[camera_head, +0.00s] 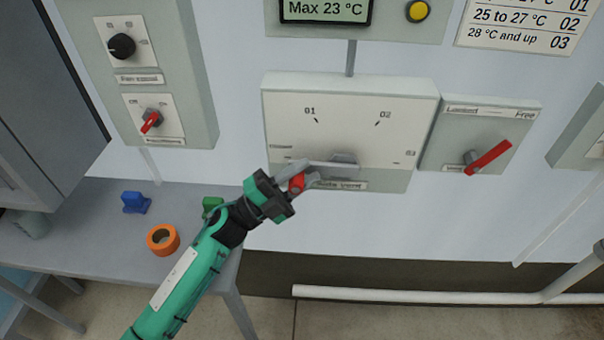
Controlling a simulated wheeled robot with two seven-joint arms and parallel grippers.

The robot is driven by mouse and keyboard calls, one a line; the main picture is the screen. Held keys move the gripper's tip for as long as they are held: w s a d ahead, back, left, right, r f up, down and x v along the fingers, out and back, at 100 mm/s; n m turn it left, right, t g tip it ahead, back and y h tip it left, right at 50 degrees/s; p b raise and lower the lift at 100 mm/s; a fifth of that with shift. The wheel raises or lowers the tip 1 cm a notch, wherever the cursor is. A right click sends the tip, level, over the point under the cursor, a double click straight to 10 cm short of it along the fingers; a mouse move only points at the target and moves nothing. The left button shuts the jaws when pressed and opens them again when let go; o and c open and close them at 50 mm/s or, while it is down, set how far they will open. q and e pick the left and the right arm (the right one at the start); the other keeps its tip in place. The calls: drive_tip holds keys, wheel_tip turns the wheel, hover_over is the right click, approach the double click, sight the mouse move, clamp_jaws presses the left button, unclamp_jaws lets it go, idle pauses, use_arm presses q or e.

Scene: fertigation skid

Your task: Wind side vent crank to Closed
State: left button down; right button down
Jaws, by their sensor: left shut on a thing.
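The side vent panel (350,115) is a pale box on the wall. Its dial has marks 01, 02 and 03, and a small, hard-to-read label (281,146) at the left end. The grey crank (335,164) runs from its hub, low in the panel's middle, leftward toward that label's side. Its red knob (297,183) sits at the left end, partly hidden by my gripper. My green left gripper (288,187) is shut on the red knob, in front of the panel's lower left. The nameplate (345,185) below is partly covered. My right gripper does not show.
A lock box (480,135) marked Locked and Free has a red lever (488,157) angled up right. A switch box (145,80) hangs left. The display (326,9) reads Max 23 °C. A bench (90,220) holds an orange ring (163,240) and a blue part (135,202).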

use_arm(q)
drive_tip(key=shift+f, duration=0.1)
drive_tip(key=c, duration=1.1)
unclamp_jaws()
drive_tip(key=shift+c, duration=0.2)
drive_tip(key=shift+s+a+f, duration=0.2)
drive_tip(key=shift+a+f, duration=0.05)
drive_tip(key=shift+a, duration=0.1)
drive_tip(key=b+v, duration=0.2)
drive_tip(key=v, duration=0.4)
drive_tip(key=shift+a, duration=0.2)
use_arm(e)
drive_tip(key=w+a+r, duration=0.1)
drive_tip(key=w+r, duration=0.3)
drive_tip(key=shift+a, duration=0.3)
use_arm(q)
drive_tip(key=shift+s+f, duration=0.1)
drive_tip(key=shift+s, duration=0.05)
